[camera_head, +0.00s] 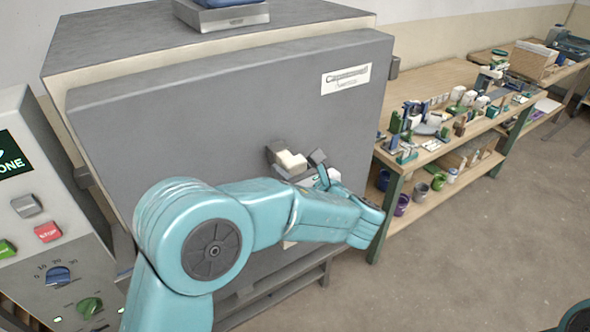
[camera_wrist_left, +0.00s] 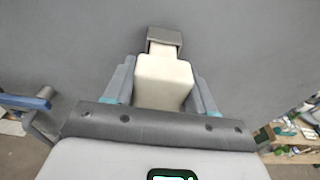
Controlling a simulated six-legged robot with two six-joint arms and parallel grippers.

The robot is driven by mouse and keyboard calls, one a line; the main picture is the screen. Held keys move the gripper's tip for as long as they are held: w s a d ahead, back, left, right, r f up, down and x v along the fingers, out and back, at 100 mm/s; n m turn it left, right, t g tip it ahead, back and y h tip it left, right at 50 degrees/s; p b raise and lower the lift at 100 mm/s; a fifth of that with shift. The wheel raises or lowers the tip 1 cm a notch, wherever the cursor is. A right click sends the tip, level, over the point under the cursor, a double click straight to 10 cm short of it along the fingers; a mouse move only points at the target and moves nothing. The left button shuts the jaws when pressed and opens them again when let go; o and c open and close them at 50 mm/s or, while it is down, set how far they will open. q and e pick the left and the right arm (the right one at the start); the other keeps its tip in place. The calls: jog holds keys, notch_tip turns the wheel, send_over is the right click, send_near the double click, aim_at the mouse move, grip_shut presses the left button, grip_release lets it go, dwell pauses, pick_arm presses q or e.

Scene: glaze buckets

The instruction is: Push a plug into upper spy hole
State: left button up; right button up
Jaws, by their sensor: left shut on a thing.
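The kiln (camera_head: 225,105) has a grey front door that fills the middle of the head view. A grey spy hole collar (camera_head: 275,148) juts from the door; it also shows at the top of the left wrist view (camera_wrist_left: 165,36). My left gripper (camera_head: 300,167) is shut on a cream, block-shaped plug (camera_wrist_left: 164,82), with one finger on each side. The plug's far end meets the collar. How deep it sits in the hole is hidden. My left arm covers the lower part of the door. My right gripper is not in view.
A control panel (camera_head: 36,195) with buttons and knobs stands at the left. A wooden bench (camera_head: 428,80) with many small items and a lower shelf of buckets is at the right. The floor (camera_head: 470,240) in front of it is clear.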

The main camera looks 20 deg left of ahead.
pick_arm(q)
jog(key=shift+w+a, duration=0.3)
jog(key=shift+a, duration=0.1)
jog(key=shift+w+a, duration=0.1)
jog(key=shift+w+a, duration=0.3)
jog(key=shift+a, duration=0.1)
jog(key=shift+w+a, duration=0.15)
dwell(0.5)
jog(key=shift+w+a, duration=0.15)
jog(key=shift+a, duration=0.05)
jog(key=o, duration=1.4)
jog(key=shift+d, duration=0.15)
